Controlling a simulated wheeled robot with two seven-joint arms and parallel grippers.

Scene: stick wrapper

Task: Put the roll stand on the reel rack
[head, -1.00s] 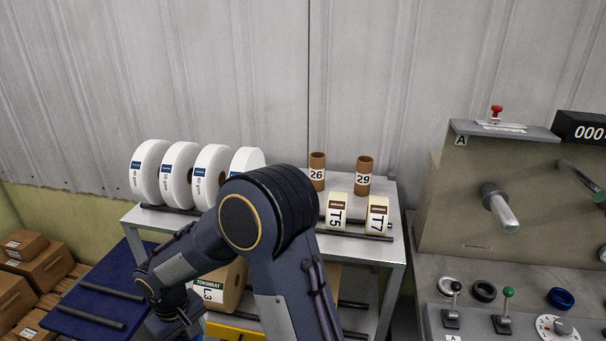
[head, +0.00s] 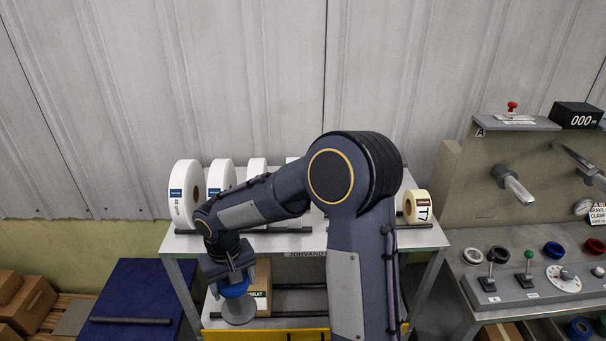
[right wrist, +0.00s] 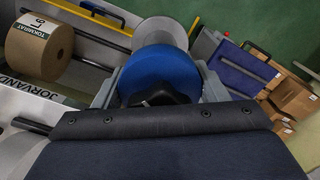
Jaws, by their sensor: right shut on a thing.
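The roll stand, which I take to be the blue piece (head: 235,288) with a round grey disc below it, hangs in my right gripper (head: 233,274). In the right wrist view the blue part (right wrist: 160,72) sits between the two grey fingers (right wrist: 160,88), with the grey disc beyond it. The right gripper is shut on it, in front of the rack's left part. The reel rack (head: 186,244) is a grey shelf unit with white reels on its top; my right arm hides its middle. My left gripper is not in view.
White reels (head: 186,195) stand at the rack's top left, and a cream T-marked roll (head: 416,207) at its right. A brown roll (right wrist: 40,48) lies on the lower shelf.

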